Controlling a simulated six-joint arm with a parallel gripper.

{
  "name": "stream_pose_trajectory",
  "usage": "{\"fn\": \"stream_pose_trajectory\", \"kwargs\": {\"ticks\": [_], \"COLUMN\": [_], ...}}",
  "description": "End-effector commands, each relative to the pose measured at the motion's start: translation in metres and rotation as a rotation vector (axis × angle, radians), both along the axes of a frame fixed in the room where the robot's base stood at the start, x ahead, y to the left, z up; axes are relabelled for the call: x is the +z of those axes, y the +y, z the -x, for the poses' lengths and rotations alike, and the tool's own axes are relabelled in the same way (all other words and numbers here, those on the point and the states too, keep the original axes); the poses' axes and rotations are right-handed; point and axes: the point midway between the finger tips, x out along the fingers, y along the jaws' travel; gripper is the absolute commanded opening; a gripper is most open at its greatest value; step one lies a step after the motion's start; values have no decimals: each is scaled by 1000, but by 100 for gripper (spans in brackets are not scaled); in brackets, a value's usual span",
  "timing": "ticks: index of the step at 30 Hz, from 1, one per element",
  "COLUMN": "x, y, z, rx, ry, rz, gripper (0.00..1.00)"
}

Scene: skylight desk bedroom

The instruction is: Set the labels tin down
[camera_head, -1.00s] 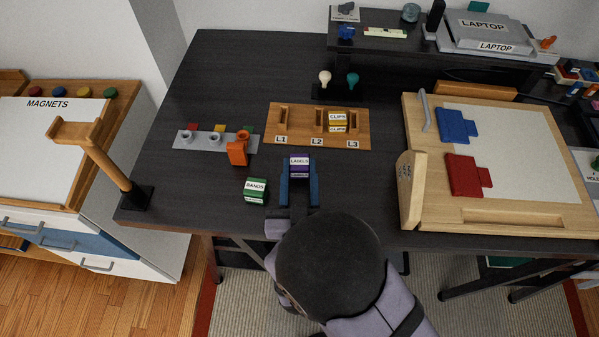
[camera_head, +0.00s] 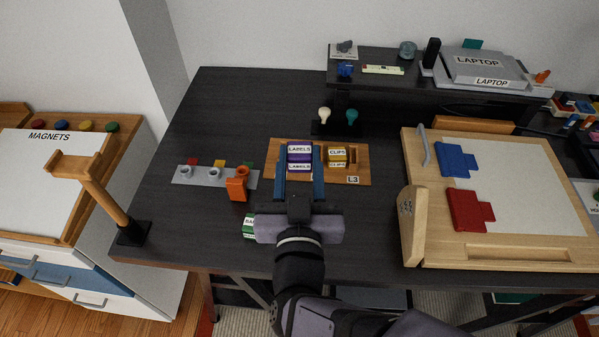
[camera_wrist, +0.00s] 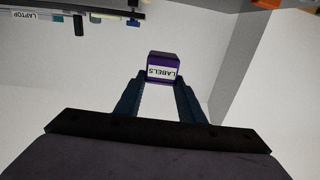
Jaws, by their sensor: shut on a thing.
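The purple labels tin (camera_head: 300,151) is held between the two blue fingers of my gripper (camera_head: 300,160). In the wrist view the labels tin (camera_wrist: 163,68) sits between the fingertips with its label upside down and a pale wall behind it. In the head view it overlaps the left and middle part of the wooden slotted board (camera_head: 363,163); its exact height over the board cannot be told. The L3 mark shows; my gripper and the tin cover the L1 and L2 area. The yellow clips tin (camera_head: 337,154) stands on the board just right of my right finger.
The green bands tin (camera_head: 248,226) is partly hidden by my wrist. A grey peg strip (camera_head: 205,177) with an orange cup (camera_head: 237,186) lies left of the board. Two knobbed pegs (camera_head: 324,115) stand behind it. A wooden drawing board (camera_head: 413,160) is at the right. The desk's back left is clear.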

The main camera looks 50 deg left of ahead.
Motion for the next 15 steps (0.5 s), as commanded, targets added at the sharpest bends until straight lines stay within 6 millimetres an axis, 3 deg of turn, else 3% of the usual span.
{"fn": "stream_pose_trajectory", "kwargs": {"ticks": [6,15], "x": [12,10], "y": [0,0], "z": [0,1], "rx": [1,2], "ry": [0,0], "rz": [-1,-1], "gripper": [13,13]}}
